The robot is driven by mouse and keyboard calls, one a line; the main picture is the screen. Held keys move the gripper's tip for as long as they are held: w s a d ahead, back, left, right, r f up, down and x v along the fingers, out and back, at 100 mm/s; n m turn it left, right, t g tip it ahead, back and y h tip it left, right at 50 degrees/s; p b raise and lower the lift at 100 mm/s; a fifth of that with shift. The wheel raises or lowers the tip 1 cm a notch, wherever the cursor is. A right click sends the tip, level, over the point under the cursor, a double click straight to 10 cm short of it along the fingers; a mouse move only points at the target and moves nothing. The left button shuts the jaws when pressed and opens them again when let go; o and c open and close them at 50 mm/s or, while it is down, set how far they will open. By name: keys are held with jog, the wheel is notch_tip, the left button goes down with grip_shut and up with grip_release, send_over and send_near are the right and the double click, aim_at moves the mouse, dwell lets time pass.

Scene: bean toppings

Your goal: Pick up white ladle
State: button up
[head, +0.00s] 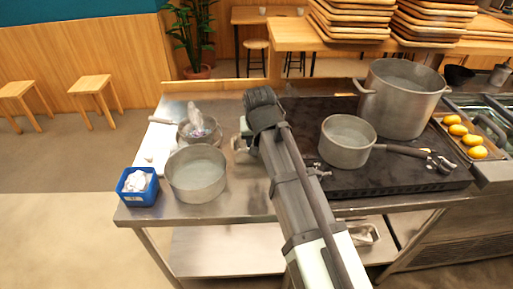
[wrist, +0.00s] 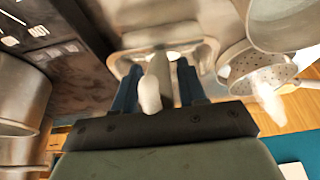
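My gripper (wrist: 161,68) points down over the metal worktop, with its two dark blue fingers apart in the wrist view. A pale, rounded piece, which looks like the white ladle's handle (wrist: 151,94), stands between the fingers. The fingers do not look closed on it, though contact on one side is hard to tell. The rest of the ladle is hidden. A shallow metal container (wrist: 207,52) lies below the fingertips.
Left of my arm are a large pot (head: 196,176), a perforated strainer (wrist: 240,62) with a translucent item, and a blue box (head: 137,196). Right are a black stove (head: 400,180), a saucepan (head: 347,142) and a tall pot (head: 402,100).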

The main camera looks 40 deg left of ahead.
grip_shut()
jog(key=shift+r, duration=0.1)
